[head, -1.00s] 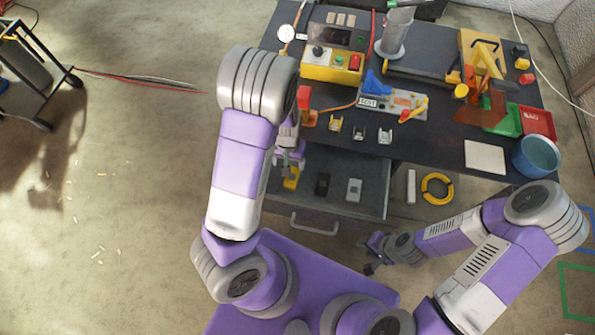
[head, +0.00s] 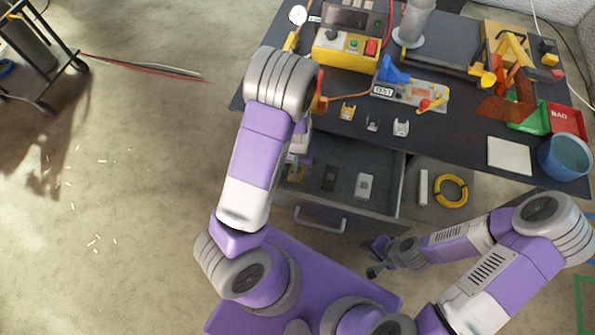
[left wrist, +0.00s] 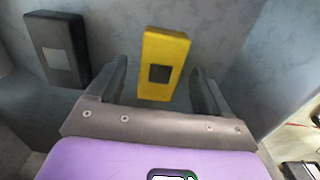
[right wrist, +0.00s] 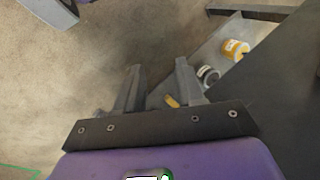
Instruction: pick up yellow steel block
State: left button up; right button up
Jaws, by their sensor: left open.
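The yellow steel block (left wrist: 165,55) with a dark square on its face lies in the open drawer. In the left wrist view it is between my left gripper's (left wrist: 159,78) spread fingers, with gaps on both sides. In the head view the block (head: 297,173) is mostly hidden by my left arm and gripper (head: 301,155). My right gripper (head: 370,259) is low in front of the drawer at its right, apart from everything. Its fingers stand apart and empty in the right wrist view (right wrist: 160,70).
A black block (head: 329,178) and a grey block (head: 365,185) lie in the same drawer (head: 385,195). The black one (left wrist: 58,48) is left of the gripper in the left wrist view. The worktable (head: 440,135) overhangs behind. A yellow ring (head: 451,190) is right of the drawer.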

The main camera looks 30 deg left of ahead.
pick_arm(q)
jog(key=shift+f, duration=0.45)
jog(key=shift+r, duration=0.1)
jog(key=c, duration=1.3)
